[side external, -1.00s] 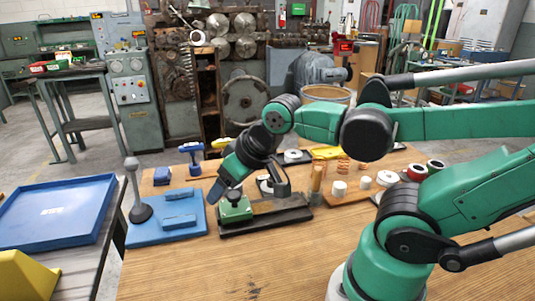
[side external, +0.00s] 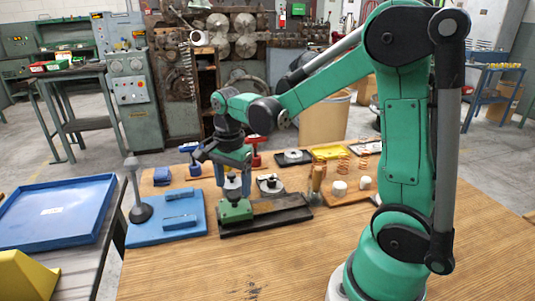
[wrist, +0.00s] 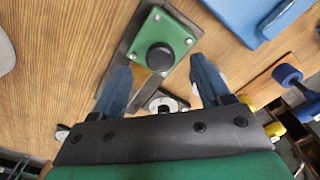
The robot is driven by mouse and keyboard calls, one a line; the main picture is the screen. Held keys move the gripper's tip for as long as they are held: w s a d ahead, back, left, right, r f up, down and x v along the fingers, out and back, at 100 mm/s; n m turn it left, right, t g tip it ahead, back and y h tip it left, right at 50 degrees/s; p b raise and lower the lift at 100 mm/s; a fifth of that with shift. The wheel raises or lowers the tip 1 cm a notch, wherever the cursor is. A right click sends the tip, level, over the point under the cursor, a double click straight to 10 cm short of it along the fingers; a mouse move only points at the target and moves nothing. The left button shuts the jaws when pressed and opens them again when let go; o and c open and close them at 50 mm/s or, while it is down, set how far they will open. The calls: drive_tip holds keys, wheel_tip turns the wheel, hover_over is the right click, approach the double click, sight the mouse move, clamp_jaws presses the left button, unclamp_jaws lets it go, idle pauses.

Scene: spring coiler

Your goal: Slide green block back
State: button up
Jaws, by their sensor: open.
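The green block (side external: 236,212) sits at the left end of a dark rail (side external: 283,217) on the wooden table. In the wrist view, it is a green plate (wrist: 174,30) with corner screws and a round black knob (wrist: 160,56) on top. My gripper (side external: 232,186) points down just above the block, its two blue-grey fingers spread apart. In the wrist view, my gripper (wrist: 160,66) has one finger on each side of the knob, with visible gaps. I cannot tell whether the fingertips reach down to knob height.
A blue plate (side external: 151,229) with blue pieces lies close to the left of the rail. Metal discs on dark plates (side external: 293,157), a copper-coloured post (side external: 317,184) and a tray with white cylinders (side external: 349,195) stand behind and right. The front of the table (side external: 230,270) is clear.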

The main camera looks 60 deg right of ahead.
sight(235, 203)
drive_tip(key=shift+f, duration=1.15)
clamp_jaws()
idle(0.6)
